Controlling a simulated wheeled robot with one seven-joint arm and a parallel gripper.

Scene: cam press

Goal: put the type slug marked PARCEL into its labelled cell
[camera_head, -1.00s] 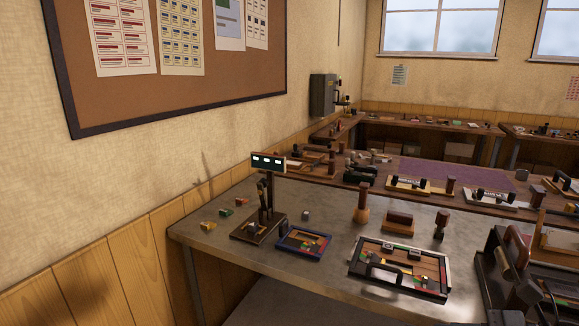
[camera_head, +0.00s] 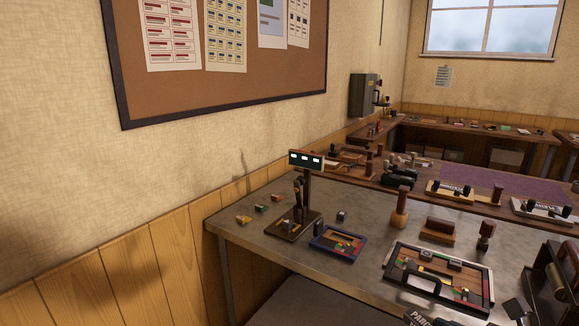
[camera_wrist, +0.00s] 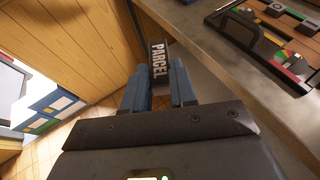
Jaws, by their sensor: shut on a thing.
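The type slug marked PARCEL (camera_wrist: 158,62) is a dark bar with white letters. My gripper (camera_wrist: 161,88) is shut on it, its blue fingers on either side, and the slug sticks out past the fingertips. The slug also shows at the bottom edge of the head view (camera_head: 419,319), partly cut off, in front of the bench. A large framed tray with compartments (camera_head: 391,268) and a smaller blue-framed tray (camera_head: 317,246) lie on the bench. I cannot read any cell label, so the PARCEL cell cannot be told.
A stand with a lit display (camera_head: 306,160) is on the metal bench (camera_head: 262,232) left of the trays. A wooden-handled tool (camera_head: 399,208) and a brown block (camera_head: 440,230) stand behind the large tray. A dark machine (camera_head: 552,285) is at right. Bare bench top lies at front left.

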